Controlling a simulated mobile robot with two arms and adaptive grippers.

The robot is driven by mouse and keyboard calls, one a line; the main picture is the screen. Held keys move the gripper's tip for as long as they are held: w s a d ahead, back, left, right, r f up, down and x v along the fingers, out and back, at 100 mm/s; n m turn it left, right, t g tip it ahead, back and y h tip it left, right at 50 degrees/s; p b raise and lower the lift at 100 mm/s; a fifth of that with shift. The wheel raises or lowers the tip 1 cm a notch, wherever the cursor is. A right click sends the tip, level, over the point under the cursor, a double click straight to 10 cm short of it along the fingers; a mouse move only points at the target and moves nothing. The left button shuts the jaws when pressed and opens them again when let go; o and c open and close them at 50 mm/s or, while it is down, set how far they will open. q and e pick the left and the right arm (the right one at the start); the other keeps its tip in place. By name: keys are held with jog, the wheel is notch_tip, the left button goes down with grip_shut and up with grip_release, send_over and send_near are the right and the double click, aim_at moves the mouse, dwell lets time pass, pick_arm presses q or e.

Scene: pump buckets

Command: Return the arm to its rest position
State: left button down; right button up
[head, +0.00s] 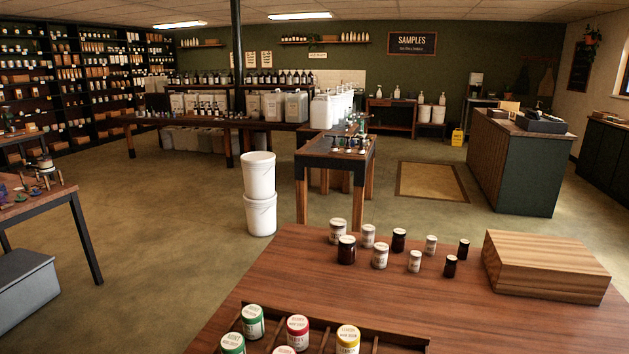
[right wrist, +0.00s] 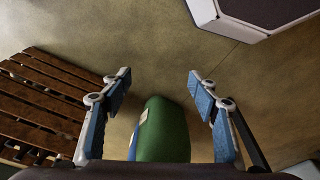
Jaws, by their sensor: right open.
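My right gripper (right wrist: 160,88) shows in the right wrist view, with its two blue-padded fingers spread wide. A green rounded object (right wrist: 165,130) with a bit of blue on its left side shows low between the fingers, with gaps on both sides. I cannot tell what it is or how far below the fingers it lies. Neither gripper shows in the head view. Two white buckets (head: 259,195) stand stacked on the floor there.
A wooden table (head: 330,280) fills the front right, bearing several jars, a rack (head: 385,338) and a wooden block (head: 545,265). A slatted wooden surface (right wrist: 45,95) is left in the wrist view. Open floor (head: 170,240) lies left of the table.

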jog(key=s+d+f+g+b, duration=0.1)
jog(key=s+d+f+b, duration=0.2)
jog(key=s+f, duration=1.4)
notch_tip(320, 180, down, 3)
jog(key=shift+r+b, duration=0.1)
jog(key=shift+b, duration=0.25)
